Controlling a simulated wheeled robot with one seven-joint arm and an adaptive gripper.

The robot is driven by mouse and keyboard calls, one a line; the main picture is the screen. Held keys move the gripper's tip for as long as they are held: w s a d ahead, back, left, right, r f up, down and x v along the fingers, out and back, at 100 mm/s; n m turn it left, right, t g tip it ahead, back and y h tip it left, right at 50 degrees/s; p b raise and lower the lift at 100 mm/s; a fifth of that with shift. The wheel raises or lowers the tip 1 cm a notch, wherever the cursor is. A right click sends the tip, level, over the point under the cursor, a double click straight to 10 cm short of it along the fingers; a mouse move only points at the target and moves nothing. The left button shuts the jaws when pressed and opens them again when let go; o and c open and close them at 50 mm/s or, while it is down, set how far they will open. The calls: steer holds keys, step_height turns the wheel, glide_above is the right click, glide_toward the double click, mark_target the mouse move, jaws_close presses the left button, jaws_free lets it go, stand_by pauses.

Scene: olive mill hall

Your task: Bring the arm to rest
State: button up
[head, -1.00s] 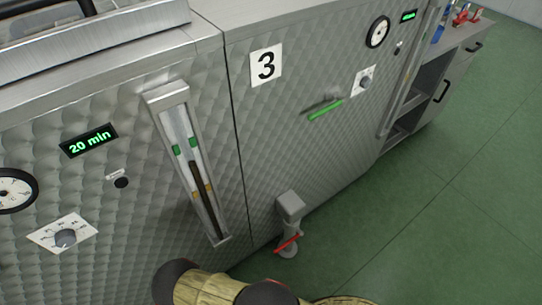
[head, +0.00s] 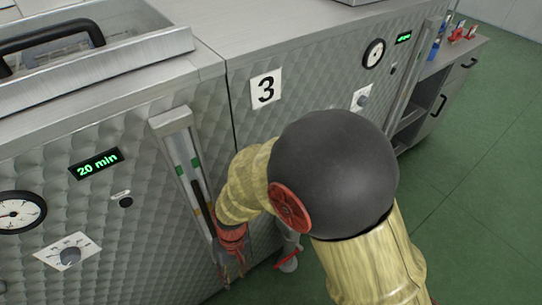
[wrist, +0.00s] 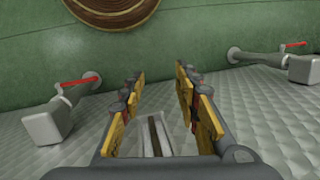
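My arm crosses the middle of the head view, with a big black joint and pale yellow links. My gripper (head: 232,268) points downward in front of the machine front, near the lower end of a sight gauge (head: 190,170). In the wrist view the two fingers of my gripper (wrist: 160,85) stand apart with nothing held between them. The lower end of a gauge (wrist: 157,135) shows beyond and between them. Whether the fingers touch the machine front cannot be told. My arm hides part of the panel under the number 3.
Drain pipes with red handles stick out low from the machine fronts (wrist: 75,85) (wrist: 290,48). One shows beside my gripper in the head view (head: 288,262). A tray with a black handle (head: 50,35) lies on top. Green floor (head: 480,190) is clear at right.

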steer(key=d+r+m+t+p, duration=0.2)
steer(key=d+r+m+t, duration=0.1)
steer(key=d+r, duration=1.2)
steer(key=d+r+m+t+p, duration=0.2)
steer(key=d+r+t, duration=0.3)
steer(key=d+r, duration=1)
step_height(320, 180, up, 6)
steer(key=shift+w+f+m+h, duration=0.25)
steer(key=shift+w+m+h, duration=0.2)
steer(key=shift+m, duration=0.15)
steer(key=shift+s+d, duration=0.1)
steer(key=shift+s, duration=0.05)
